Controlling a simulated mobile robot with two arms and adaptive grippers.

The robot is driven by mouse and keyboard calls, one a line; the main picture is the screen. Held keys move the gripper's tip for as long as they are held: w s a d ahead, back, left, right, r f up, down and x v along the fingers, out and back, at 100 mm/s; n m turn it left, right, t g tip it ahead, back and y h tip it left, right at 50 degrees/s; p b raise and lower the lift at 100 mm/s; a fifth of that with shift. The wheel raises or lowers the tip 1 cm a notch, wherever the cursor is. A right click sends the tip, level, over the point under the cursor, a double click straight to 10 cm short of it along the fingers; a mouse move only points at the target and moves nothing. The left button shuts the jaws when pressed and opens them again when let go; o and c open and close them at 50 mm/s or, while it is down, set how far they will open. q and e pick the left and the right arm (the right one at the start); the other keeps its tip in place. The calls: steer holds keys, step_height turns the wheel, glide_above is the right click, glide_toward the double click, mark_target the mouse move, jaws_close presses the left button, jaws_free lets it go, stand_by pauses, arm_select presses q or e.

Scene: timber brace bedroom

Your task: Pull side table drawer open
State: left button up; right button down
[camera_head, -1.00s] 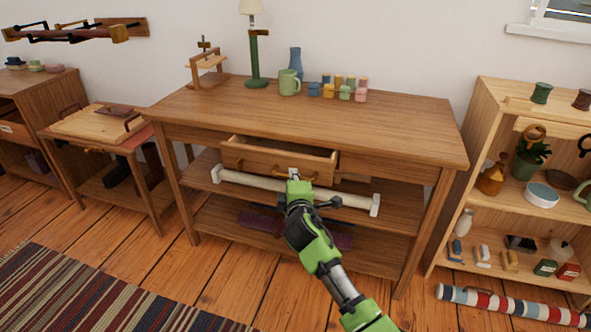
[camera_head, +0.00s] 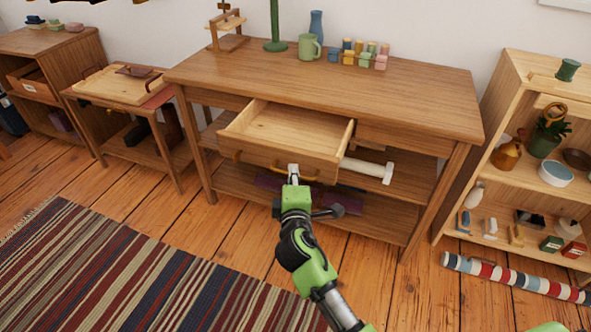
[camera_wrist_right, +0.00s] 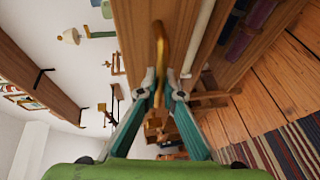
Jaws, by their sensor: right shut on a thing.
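The wooden side table (camera_head: 420,97) stands against the wall. Its drawer (camera_head: 270,131) is pulled well out, and its pale inside shows empty. A brass bar handle (camera_head: 308,176) is on the right part of the drawer front, with another brass handle at the left part. My right gripper (camera_head: 293,172) is shut on the right handle. In the right wrist view the brass handle (camera_wrist_right: 160,50) runs between the two fingertips (camera_wrist_right: 162,88). My left gripper is not in view.
A green mug (camera_head: 309,47), a blue vase (camera_head: 316,27) and small coloured blocks stand on the tabletop. A white roll (camera_head: 370,170) lies on the shelf below. An open shelf (camera_head: 520,110) stands at right. A striped rug (camera_head: 110,265) covers the floor at front left.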

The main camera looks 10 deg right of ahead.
steer(key=c, duration=2.4)
jaws_free()
steer(key=shift+c, duration=0.2)
steer(key=v, duration=1.2)
